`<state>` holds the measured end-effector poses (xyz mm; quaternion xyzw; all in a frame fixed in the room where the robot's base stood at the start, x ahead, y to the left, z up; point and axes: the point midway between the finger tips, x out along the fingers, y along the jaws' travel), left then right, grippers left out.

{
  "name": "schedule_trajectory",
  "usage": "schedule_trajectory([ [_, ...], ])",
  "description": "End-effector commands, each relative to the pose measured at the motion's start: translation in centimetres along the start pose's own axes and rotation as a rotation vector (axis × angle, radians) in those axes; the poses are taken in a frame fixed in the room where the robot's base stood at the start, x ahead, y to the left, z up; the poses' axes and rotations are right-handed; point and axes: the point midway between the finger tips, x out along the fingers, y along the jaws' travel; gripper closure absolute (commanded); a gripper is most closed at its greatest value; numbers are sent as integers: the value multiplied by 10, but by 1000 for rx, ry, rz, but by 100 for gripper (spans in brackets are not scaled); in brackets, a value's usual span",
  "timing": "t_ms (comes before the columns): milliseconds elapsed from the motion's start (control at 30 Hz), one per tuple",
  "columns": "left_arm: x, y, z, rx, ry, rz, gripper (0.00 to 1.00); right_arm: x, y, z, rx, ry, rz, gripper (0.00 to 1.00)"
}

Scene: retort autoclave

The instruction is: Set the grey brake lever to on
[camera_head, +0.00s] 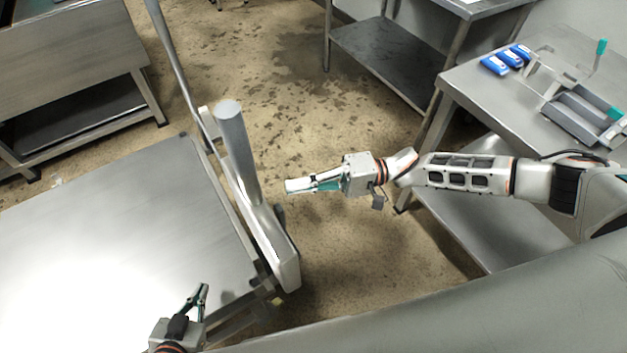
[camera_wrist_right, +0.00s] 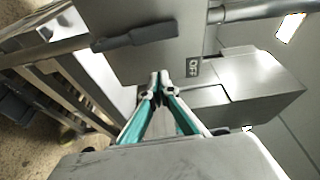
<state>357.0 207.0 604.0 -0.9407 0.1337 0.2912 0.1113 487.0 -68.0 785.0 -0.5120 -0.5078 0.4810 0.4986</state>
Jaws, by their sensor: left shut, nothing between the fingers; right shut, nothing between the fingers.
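A dark grey lever (camera_wrist_right: 135,38) lies roughly level across a metal plate in the right wrist view, which I take to be the brake lever. An "OFF" label (camera_wrist_right: 194,67) is on the metal to its right. My right gripper (camera_wrist_right: 160,80) is shut and empty, its tips below the lever in that picture; contact cannot be told. In the head view my right gripper (camera_head: 290,187) points left toward the upright metal post (camera_head: 236,150) of the trolley frame, and the lever is not clear there. My left gripper (camera_head: 200,289) is shut and empty at the bottom, over the trolley's edge.
The steel trolley top (camera_head: 100,220) fills the left. A steel bench (camera_head: 70,45) stands at upper left. The stained floor (camera_head: 290,70) between is clear.

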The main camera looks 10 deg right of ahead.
Motion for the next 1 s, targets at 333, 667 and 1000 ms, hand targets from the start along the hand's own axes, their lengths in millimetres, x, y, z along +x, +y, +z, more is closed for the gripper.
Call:
schedule_trajectory([
  [333,-2,0,-3,-3,1,2,100,33,-1,20,2,1,0,100],
  [667,-3,3,-2,-8,-3,5,100,27,0,38,0,1,0,100],
  [1000,-3,2,-2,-8,-2,5,100,27,0,38,-4,1,-2,100],
])
